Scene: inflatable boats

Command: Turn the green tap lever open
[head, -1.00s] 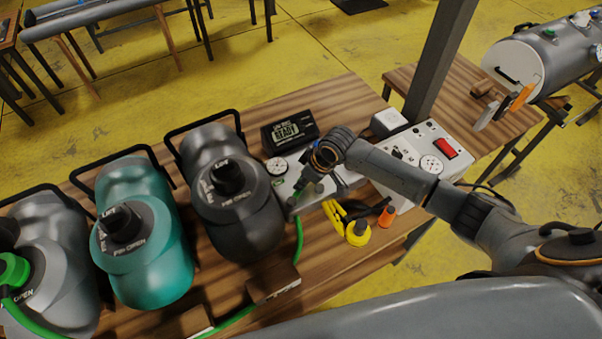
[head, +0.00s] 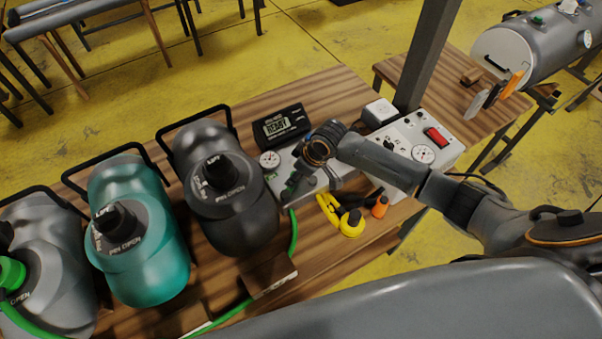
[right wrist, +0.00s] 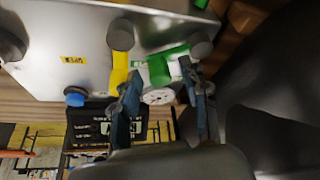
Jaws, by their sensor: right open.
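The green tap lever (right wrist: 168,64) shows in the right wrist view on a grey metal panel (right wrist: 60,45), beside a yellow lever (right wrist: 118,70). My right gripper (right wrist: 161,78) is open, its two blue-grey fingers on either side of the green lever's near end. I cannot tell whether they touch it. In the head view my right gripper (head: 294,184) is low over the panel's front part, and the green lever is mostly hidden there. My left gripper is not in view.
A black bottle (head: 235,215) is close on the left, a teal one (head: 150,265) farther left. Yellow and orange tools (head: 351,222) lie in front. A control box (head: 440,160) is right.

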